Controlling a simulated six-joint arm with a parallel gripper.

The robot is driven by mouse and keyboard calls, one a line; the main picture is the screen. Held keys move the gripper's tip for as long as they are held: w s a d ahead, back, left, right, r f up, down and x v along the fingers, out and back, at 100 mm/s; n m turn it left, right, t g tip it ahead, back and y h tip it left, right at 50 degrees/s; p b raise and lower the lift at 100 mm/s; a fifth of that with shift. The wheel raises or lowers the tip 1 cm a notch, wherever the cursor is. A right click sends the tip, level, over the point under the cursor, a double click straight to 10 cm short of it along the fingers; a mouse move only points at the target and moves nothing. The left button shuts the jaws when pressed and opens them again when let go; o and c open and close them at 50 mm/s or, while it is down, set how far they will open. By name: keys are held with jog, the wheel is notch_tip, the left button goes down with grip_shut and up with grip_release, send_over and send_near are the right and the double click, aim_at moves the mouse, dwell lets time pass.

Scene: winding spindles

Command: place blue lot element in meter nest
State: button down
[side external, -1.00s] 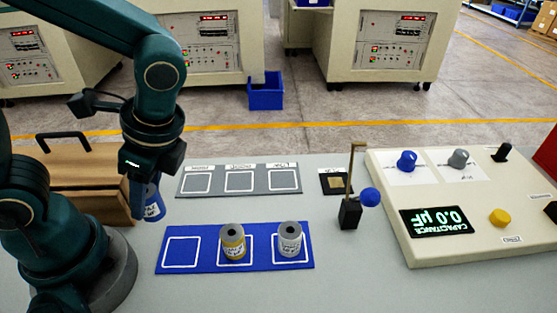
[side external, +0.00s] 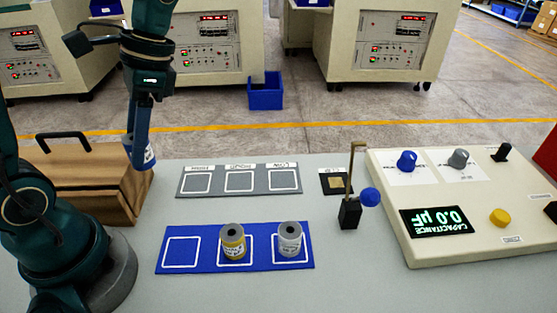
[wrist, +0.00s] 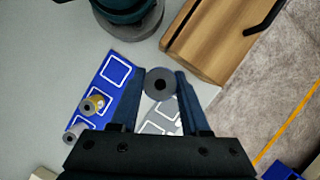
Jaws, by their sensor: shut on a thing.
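My gripper (side external: 142,152) is shut on the blue lot element (side external: 149,158), a cylinder with a white label. It is held in the air at the left, above the table's back edge near the wooden box. In the wrist view the gripper (wrist: 160,82) shows the element's grey end with a dark hole (wrist: 161,84) between the fingers. What looks like the meter nest, a small gold pad on a black plate (side external: 335,183), lies left of the meter panel (side external: 470,205) and looks empty. The meter display (side external: 436,221) reads 0.0 µF.
A blue mat (side external: 203,264) holds a yellow element (side external: 233,242) and a grey element (side external: 289,239); its left square is empty. A grey tray (side external: 240,192) has three empty squares. A post with a blue-knobbed lever (side external: 350,210) stands before the nest. A wooden box (side external: 85,180) is left.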

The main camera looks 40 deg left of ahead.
jog(key=w+d+r+n+t+h, duration=0.1)
jog(key=w+d+n+t+h, duration=0.25)
jog(key=w+n, duration=0.95)
jog(key=w+d+r+n+t+h, duration=0.25)
jog(key=w+d+n, duration=0.25)
jog(key=w+n, duration=0.75)
jog(key=d+f, duration=0.3)
jog(key=w+d+f+n, duration=0.1)
jog(key=d+f, duration=0.3)
jog(key=w+d+f+n+y, duration=0.1)
jog(key=d+f, duration=0.3)
jog(key=shift+w+d+f+n+t, duration=0.15)
jog(key=shift+w+n+t, duration=0.1)
jog(key=shift+t, duration=0.15)
send_over(345, 183)
jog(key=s+a, duration=0.1)
jog(key=a, duration=0.1)
jog(key=shift+s+d+f, duration=0.1)
jog(key=shift+f, duration=0.95)
jog(key=shift+d+f, duration=0.1)
jog(key=shift+f, duration=0.9)
jog(key=shift+f, duration=0.15)
jog(key=shift+c, duration=1.9)
grip_release()
